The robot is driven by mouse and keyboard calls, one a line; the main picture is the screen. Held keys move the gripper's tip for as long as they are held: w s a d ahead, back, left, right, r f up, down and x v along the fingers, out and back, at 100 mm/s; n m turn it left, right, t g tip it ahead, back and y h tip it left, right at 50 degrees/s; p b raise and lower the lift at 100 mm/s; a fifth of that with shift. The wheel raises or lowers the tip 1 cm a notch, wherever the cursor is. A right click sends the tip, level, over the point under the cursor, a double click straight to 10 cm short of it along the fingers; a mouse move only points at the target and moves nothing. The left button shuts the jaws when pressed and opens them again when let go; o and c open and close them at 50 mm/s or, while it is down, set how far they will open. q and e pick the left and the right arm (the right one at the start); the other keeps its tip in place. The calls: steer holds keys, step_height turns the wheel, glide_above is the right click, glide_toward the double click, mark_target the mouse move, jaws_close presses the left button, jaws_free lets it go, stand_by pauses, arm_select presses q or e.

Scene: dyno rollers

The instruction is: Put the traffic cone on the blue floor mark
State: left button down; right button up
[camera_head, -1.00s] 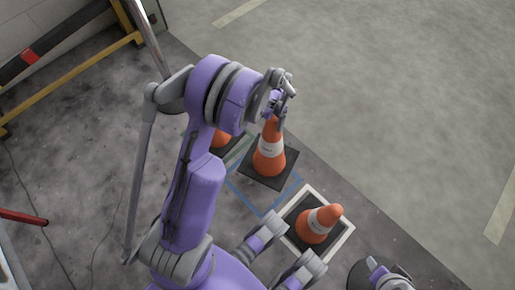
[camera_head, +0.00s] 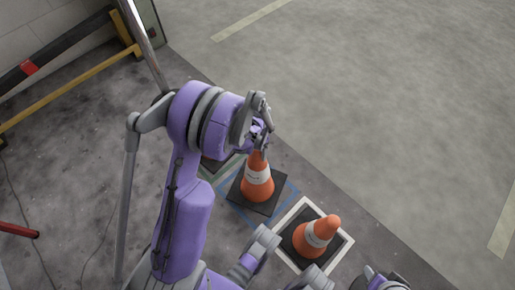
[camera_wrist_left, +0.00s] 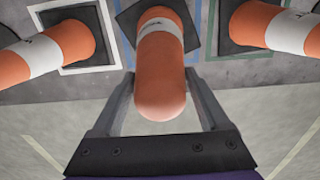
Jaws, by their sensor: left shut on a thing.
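My left gripper (camera_head: 260,146) is shut on the top of an orange traffic cone (camera_head: 257,186) with a white band and a black square base. The cone stands upright, its base over the blue floor mark (camera_head: 289,197). Blue lines show around the base; I cannot tell whether it touches the floor. In the left wrist view the held cone (camera_wrist_left: 160,75) sits between the two fingers, with blue lines (camera_wrist_left: 195,30) beside its base. My right gripper is not clearly seen.
A second cone (camera_head: 318,232) stands inside a white floor mark (camera_head: 346,241) to the right. A third cone (camera_wrist_left: 275,25) stands in a green mark on the other side, mostly hidden by my arm in the head view. Open floor (camera_head: 390,120) lies beyond. A yellow-and-black barrier (camera_head: 60,85) is at upper left.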

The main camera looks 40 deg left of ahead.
arm_select(q)
steer(key=shift+f+b, duration=0.65)
steer(key=shift+f, duration=1.7)
jaws_free()
step_height(320, 180, up, 12)
steer(key=p, duration=0.3)
steer(key=s+d+r+t, duration=0.2)
steer(key=s+d+r, duration=0.4)
steer(key=d+r, duration=0.35)
steer(key=s+d+r+n+t, duration=0.1)
steer(key=s+d+r, duration=0.3)
steer(key=s, duration=0.6)
steer(key=shift+d+t, duration=0.7)
steer(key=shift+d, duration=0.25)
